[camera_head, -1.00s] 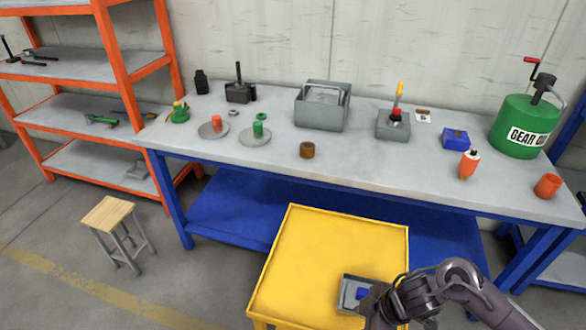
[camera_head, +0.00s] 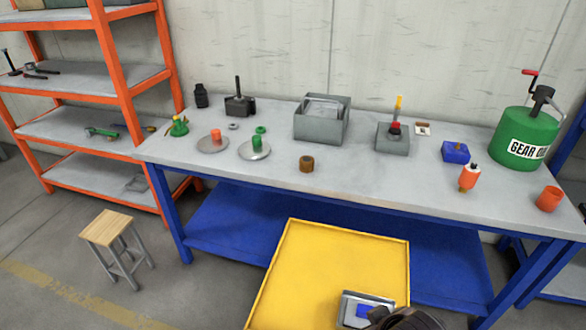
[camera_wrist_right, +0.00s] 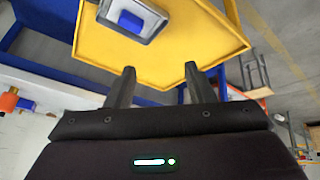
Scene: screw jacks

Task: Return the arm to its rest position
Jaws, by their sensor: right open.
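My right gripper (camera_wrist_right: 160,82) shows in the right wrist view with its two dark fingers spread apart and nothing between them. In the head view only a dark part of my right arm shows at the bottom edge, over the front of the yellow table. A grey tray (camera_head: 345,313) with a blue block (camera_head: 363,311) in it sits on the yellow table (camera_head: 330,255). The tray also shows in the wrist view (camera_wrist_right: 150,35), beyond the fingertips and apart from them. My left gripper is not in either view.
A workbench (camera_head: 350,180) behind holds several jack parts, a grey toolbox (camera_head: 320,125) and a green gear oil can (camera_head: 525,138). An orange shelf rack (camera_head: 125,85) stands at left, with a wooden stool (camera_head: 107,228) before it. Floor between stool and yellow table is clear.

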